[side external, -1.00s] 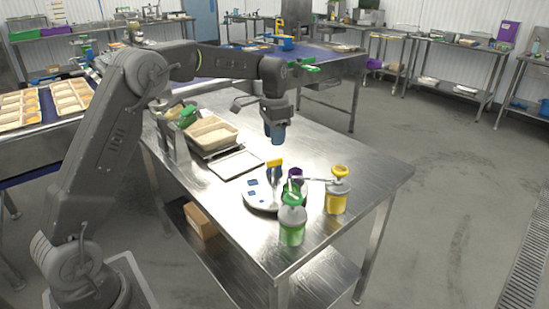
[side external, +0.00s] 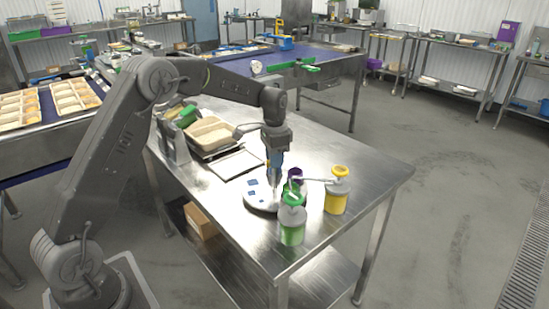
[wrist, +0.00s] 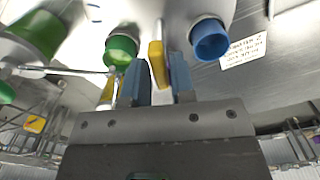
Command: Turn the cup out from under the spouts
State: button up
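The round grey turntable (side external: 258,202) sits on the steel table near the pump bottles. A purple cup (side external: 295,174) stands at its far right side, by the spouts. In the wrist view a green cup-like piece (wrist: 121,48) and a blue cup (wrist: 210,38) show on either side of an upright yellow handle (wrist: 157,62). My gripper (side external: 274,178) points down over the turntable. In the wrist view its blue fingers (wrist: 160,85) stand on both sides of the handle, with a gap visible; firm contact is not clear. My fingers hide the handle in the side view.
A green pump bottle (side external: 292,228) and a yellow pump bottle (side external: 337,198) stand beside the turntable, spouts reaching inward. A beige tray of rice (side external: 210,135) and a flat pale plate (side external: 236,164) lie behind. The table's right part is clear.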

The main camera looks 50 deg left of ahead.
grip_shut()
jog(key=shift+m, duration=7)
jog(key=shift+o, duration=1.7)
grip_release()
jog(key=shift+r, duration=0.1)
